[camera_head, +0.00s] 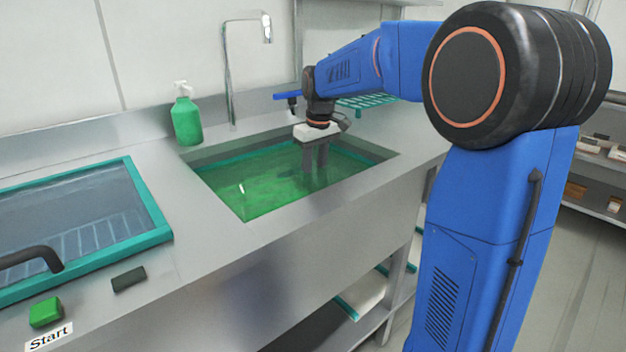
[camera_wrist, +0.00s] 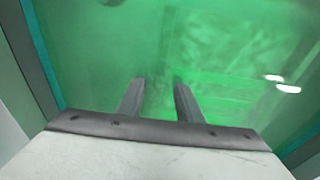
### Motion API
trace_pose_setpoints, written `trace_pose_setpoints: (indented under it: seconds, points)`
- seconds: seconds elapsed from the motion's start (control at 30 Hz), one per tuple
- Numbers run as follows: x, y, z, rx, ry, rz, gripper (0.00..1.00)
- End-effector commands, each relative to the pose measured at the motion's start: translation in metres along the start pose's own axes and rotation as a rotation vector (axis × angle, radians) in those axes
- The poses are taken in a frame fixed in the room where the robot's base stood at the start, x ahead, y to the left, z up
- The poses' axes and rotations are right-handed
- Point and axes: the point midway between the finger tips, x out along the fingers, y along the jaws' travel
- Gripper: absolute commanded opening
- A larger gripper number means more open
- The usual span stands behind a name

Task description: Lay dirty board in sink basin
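The sink basin (camera_head: 255,198) is set in the steel counter and holds green, cloudy liquid. My gripper (camera_head: 315,180) points down over the right part of the basin, its fingers at or in the liquid. In the wrist view the two fingers (camera_wrist: 159,82) stand apart with nothing visible between them. A paler, streaked green patch (camera_wrist: 225,60) shows in the liquid at the right in the wrist view. I cannot tell whether it is a board lying under the surface or only reflections. No board is clearly visible elsewhere.
A green soap bottle (camera_head: 186,120) and a tall faucet (camera_head: 229,75) stand behind the basin. A teal rack (camera_head: 368,101) lies at the back right. A teal-framed glass lid (camera_head: 75,225) with a dark handle is at the left, near a green start button (camera_head: 45,312).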

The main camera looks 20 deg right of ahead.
Motion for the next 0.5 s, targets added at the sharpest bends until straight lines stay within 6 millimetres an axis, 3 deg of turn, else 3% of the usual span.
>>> trace_pose_setpoints:
  seconds: [0.3,0.5]
  points:
    - [-0.061,0.000,0.000,0.000,0.002,0.001,0.32]
    - [-0.082,0.000,0.000,0.000,0.000,0.000,0.32]
